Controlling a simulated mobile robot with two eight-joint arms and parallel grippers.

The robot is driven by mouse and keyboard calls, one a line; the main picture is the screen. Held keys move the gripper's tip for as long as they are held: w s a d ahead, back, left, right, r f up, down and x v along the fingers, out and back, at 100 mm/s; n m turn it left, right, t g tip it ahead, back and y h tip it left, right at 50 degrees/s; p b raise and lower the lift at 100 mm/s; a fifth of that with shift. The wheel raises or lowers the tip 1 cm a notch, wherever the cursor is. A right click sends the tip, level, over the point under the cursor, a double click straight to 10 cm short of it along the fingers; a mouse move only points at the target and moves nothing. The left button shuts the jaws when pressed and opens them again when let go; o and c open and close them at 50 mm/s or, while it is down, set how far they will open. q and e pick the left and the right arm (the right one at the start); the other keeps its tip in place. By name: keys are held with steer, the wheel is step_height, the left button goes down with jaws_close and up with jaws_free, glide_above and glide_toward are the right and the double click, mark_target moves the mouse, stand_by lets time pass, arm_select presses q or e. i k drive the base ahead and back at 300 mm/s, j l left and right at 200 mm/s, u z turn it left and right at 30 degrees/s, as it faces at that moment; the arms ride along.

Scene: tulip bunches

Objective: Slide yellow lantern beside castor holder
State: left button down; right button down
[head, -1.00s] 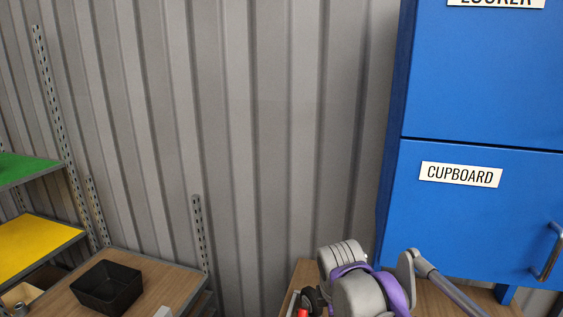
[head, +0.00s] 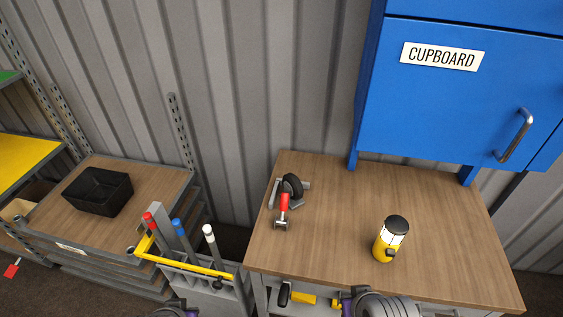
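The yellow lantern (head: 384,248), with a black cap and a pale clear middle, stands upright on the wooden workbench (head: 335,225), right of centre near its front edge. A grey bracket (head: 304,185) with a black castor wheel (head: 292,187) is at the bench's back left; I take it to be the castor holder. A red-and-grey piece (head: 283,204) lies just in front of the wheel. A clear stretch of wood separates it from the lantern. Parts of my arms show at the bottom edge, but I cannot make out either gripper; nothing touches the lantern.
The blue cupboard (head: 455,100) overhangs the bench's back right. Left of the bench is a grey rack (head: 205,283) with a yellow bar and upright tools. A black bin (head: 97,192) sits on the left shelf. Yellow-and-black items (head: 303,298) show below the bench's front edge.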

mark_target(392, 233)
steer(key=z, duration=1.35)
